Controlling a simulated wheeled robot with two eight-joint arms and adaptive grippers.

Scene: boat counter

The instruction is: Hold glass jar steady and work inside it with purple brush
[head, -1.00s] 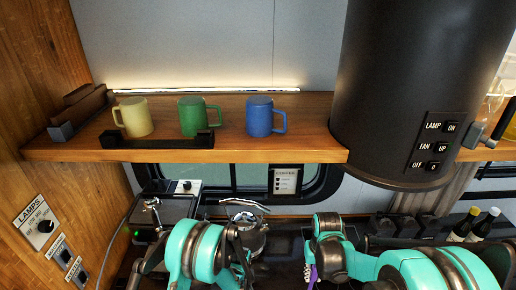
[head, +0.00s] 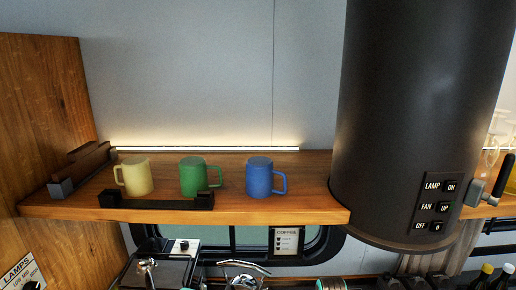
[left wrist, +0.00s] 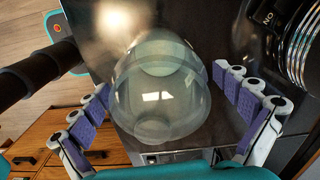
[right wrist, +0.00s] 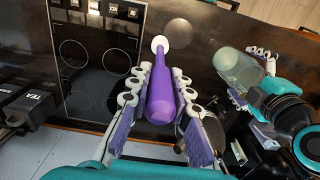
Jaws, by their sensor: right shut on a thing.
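The clear glass jar (left wrist: 160,95) stands between the spread, purple-padded fingers of my left gripper (left wrist: 165,110) in the left wrist view. The fingers are open, with a visible gap on each side of the jar. The jar also shows in the right wrist view (right wrist: 238,70), beside my left gripper's fingers. My right gripper (right wrist: 160,100) is shut on the purple brush (right wrist: 160,88), whose pale round end (right wrist: 159,43) points away from me. The brush is apart from the jar, to its left in the right wrist view. Neither gripper shows in the head view.
A shelf (head: 280,210) holds a yellow mug (head: 134,177), a green mug (head: 194,175) and a blue mug (head: 262,177). A big dark cylinder (head: 410,120) hangs at the right. A dark cooktop (right wrist: 88,70) lies left of the brush.

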